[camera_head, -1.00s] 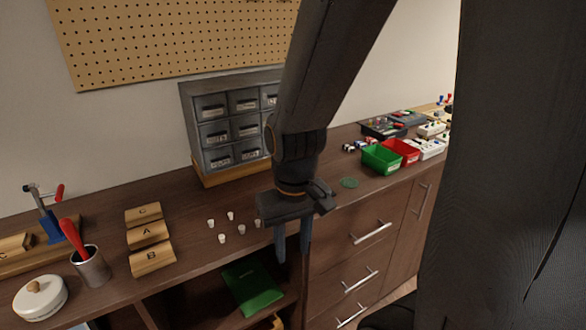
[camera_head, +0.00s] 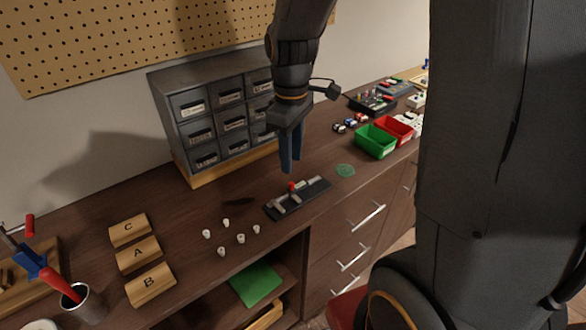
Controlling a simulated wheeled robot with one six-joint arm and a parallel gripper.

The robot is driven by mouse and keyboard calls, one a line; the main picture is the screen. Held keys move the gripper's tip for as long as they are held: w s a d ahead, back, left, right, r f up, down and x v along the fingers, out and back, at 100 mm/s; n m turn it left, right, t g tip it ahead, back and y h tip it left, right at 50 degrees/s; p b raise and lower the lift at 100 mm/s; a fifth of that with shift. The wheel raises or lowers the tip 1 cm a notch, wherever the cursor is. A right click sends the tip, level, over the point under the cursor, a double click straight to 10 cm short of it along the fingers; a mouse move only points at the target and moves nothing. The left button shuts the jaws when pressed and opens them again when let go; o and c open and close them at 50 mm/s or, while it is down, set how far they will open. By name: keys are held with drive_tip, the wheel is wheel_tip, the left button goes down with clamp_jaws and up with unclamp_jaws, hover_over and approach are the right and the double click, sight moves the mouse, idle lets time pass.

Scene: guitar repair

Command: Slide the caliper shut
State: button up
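A dark, flat caliper fixture (camera_head: 316,190) lies on the brown worktop, with light metal parts and a red knob (camera_head: 291,186) standing up near its middle. I take this to be the caliper; whether its jaws touch is too small to tell. My gripper (camera_head: 292,166) points down just above and behind the red knob, apparently clear of it. Its two dark blue fingers appear close together and partly overlap from this angle, so their opening is unclear. I see nothing held between them.
Several small white pegs (camera_head: 241,239) stand left of the caliper, beside wooden blocks marked C, A and B (camera_head: 139,253). A grey drawer cabinet (camera_head: 208,115) stands behind. A green disc (camera_head: 345,170) and green bin (camera_head: 375,141) lie to the right.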

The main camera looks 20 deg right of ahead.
sight(292, 183)
drive_tip(key=shift+w, duration=0.15)
drive_tip(key=shift+f, duration=0.3)
drive_tip(key=shift+f+p, duration=0.7)
drive_tip(key=shift+f, duration=2.8)
clamp_jaws()
